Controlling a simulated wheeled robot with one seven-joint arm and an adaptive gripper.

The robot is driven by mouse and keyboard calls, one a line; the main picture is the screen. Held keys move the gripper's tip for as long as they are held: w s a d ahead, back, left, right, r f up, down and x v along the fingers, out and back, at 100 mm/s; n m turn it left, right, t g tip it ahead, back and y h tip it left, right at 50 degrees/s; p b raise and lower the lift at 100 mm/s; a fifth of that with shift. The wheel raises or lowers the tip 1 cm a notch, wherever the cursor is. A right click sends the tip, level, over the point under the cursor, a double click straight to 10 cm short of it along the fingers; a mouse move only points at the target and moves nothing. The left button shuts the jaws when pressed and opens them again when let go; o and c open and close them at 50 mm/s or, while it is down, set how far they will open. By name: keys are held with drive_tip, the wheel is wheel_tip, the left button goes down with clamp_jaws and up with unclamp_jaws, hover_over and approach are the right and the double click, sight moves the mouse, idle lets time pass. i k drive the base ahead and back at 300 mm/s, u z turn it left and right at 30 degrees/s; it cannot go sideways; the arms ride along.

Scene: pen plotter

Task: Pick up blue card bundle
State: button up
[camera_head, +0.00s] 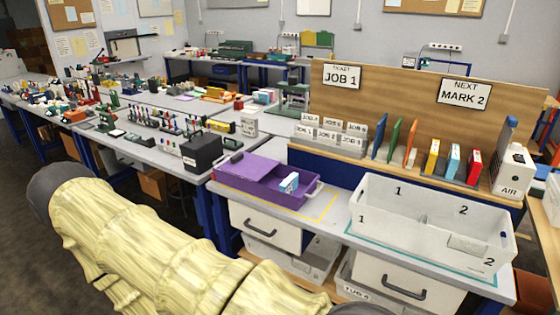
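A blue-and-white bundle (453,160) stands upright on the wooden shelf at the right, between a yellow bundle (432,156) and a red bundle (474,167). A second small light-blue and white block (289,182) sits in the purple tray (238,188). I cannot tell for certain which of the two is the task's card bundle. My pale arm crosses the lower left foreground, well apart from both. My gripper is not in view.
A white two-part bin (375,228) marked 1 and 2 stands on the bench in front of the shelf. Blue, green and orange upright panels and labelled job holders (330,132) stand left of the bundles. A white AIR unit (511,172) stands at their right. Benches behind are crowded.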

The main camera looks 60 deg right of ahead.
sight(289, 184)
drive_tip(key=z, duration=0.2)
drive_tip(key=i, duration=1.35)
drive_tip(key=z, duration=1.35)
drive_tip(key=i, duration=0.7)
drive_tip(key=z, duration=0.9)
